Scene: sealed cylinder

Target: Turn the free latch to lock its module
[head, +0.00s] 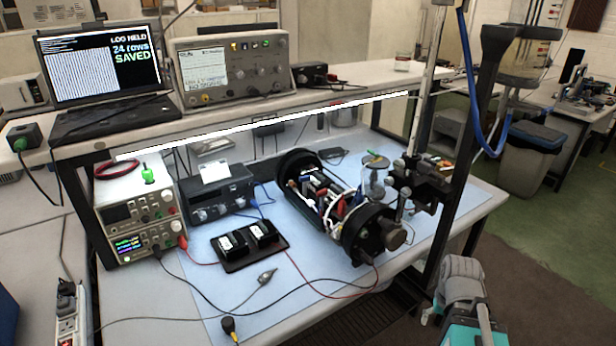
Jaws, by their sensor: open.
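The cylinder (365,228) lies on the blue mat with black round ends and an open middle. Inside it are several small modules (325,190) with white, black, blue and red parts. Its near end carries a brownish metal fitting (396,238). The latches are too small to make out, so I cannot tell which one is free or how it is turned. A grey and teal part of my arm shows at the bottom right, apart from the cylinder. My gripper does not show.
A stand with a dark clamp block (412,183) rises just right of the cylinder. A black tray (239,262) with two black blocks lies left of it. Power supplies (135,215) and loose cables are at the left. A shelf (355,85) runs above. The mat's front (335,305) has free room.

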